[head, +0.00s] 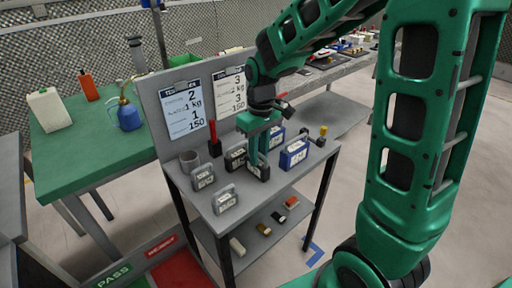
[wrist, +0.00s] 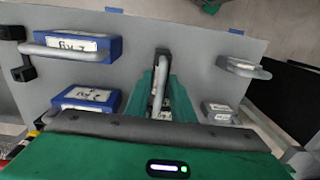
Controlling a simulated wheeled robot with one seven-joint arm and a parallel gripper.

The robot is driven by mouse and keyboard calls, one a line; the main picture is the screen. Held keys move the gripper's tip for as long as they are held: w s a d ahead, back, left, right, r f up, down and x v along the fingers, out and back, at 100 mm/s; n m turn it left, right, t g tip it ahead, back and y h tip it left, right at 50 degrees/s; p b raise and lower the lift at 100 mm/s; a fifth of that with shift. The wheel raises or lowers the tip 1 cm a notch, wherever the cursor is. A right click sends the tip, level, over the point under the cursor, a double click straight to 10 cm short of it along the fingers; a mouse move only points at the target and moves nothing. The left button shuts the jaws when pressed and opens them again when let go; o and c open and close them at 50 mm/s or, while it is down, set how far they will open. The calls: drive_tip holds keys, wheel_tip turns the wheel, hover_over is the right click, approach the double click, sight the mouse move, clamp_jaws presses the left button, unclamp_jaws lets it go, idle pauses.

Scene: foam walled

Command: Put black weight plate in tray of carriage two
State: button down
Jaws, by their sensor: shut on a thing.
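My gripper (head: 258,165) points down at the grey stand's top shelf and is shut on a dark weight with a grey handle (wrist: 160,85). In the wrist view the handle rises between the green fingers, which hide most of the weight's body. In the head view a dark part (head: 263,173) shows at the fingertips, at or just above the shelf; I cannot tell if it touches. Another black weight (head: 236,158) with a white label stands just left of the fingers. I cannot identify carriage two or its tray.
Blue weights (head: 294,153) stand right of my gripper, grey weights (head: 225,199) to its left. A red-handled tool (head: 214,140) and grey cup (head: 189,160) stand behind. Two signs (head: 186,100) back the stand (head: 250,197). A long bench (head: 335,68) with several items lies beyond.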

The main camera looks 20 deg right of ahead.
drive_tip(key=shift+f, duration=0.1)
drive_tip(key=c, duration=1.5)
unclamp_jaws()
drive_tip(key=shift+f, duration=0.1)
drive_tip(key=shift+c, duration=0.2)
wheel_tip(320, 180, up, 12)
drive_tip(key=shift+d, duration=0.2)
